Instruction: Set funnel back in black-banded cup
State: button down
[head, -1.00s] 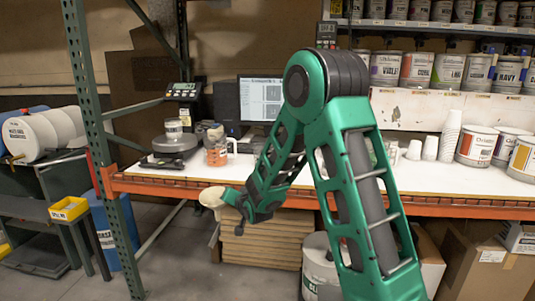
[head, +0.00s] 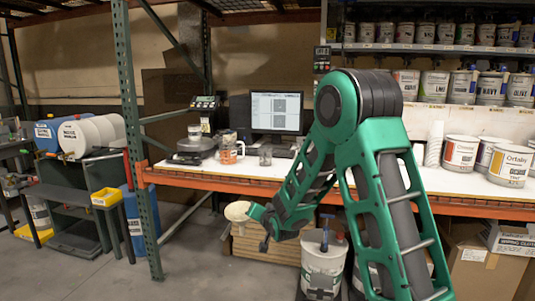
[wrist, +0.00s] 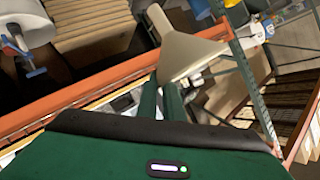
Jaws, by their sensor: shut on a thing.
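My gripper (head: 259,213) is shut on the funnel (head: 238,211), a cream cone held in front of the orange bench edge and below the bench top. In the wrist view the funnel (wrist: 190,50) is tilted, its narrow stem toward the upper left and its wide mouth near my fingertips (wrist: 165,84). On the bench, a small grey cup (head: 265,155) stands right of a clear pitcher (head: 228,150) with orange on it. I cannot make out a black band on any cup from here.
The bench (head: 345,178) has clear white surface in the middle. A pail (head: 323,265) stands below, near my arm. Floor at the left is open.

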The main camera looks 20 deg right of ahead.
aim_at(266, 163)
jog(key=z, duration=0.35)
jog(key=i, duration=0.85)
jog(key=u, duration=0.25)
